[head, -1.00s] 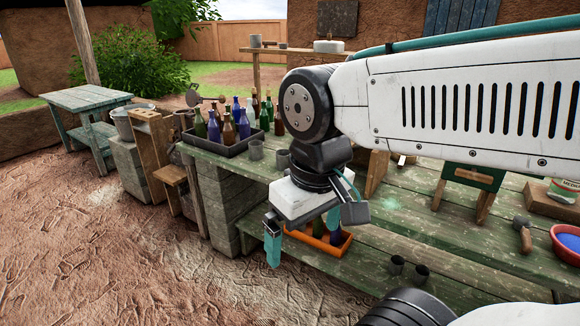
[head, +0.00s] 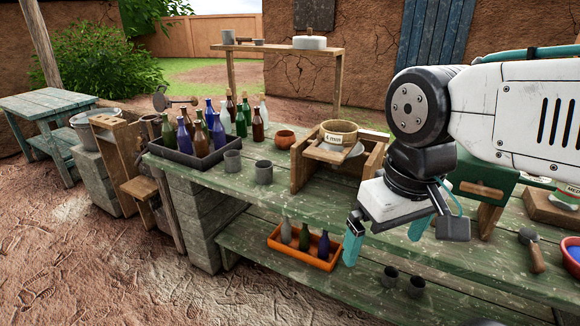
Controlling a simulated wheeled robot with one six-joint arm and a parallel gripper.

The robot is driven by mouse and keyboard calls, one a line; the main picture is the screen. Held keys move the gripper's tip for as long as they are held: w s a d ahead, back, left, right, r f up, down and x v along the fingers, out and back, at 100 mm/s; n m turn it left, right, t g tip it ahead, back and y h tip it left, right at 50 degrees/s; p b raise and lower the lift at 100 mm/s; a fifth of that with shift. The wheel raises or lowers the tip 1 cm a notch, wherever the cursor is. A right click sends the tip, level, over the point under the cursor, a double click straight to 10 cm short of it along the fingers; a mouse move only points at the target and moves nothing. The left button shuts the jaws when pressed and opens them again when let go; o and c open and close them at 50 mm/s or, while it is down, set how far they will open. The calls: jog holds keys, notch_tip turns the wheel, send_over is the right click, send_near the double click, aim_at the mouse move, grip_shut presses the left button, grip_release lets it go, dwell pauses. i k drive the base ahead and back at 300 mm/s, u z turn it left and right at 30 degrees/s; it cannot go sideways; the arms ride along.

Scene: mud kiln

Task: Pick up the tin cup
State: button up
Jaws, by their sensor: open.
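A dark tray (head: 190,163) of several bottles stands on the bench's left end. An orange tray (head: 300,256) with bottles sits on the lower shelf (head: 345,281).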

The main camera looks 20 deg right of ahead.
aim_at(264, 172)
jog(key=z, duration=0.05)
jog(key=i, duration=0.85)
jog(key=u, duration=0.05)
jog(key=k, duration=0.5)
jog(key=z, duration=3.85)
jog(key=k, duration=1.9)
jog(key=u, duration=1.65)
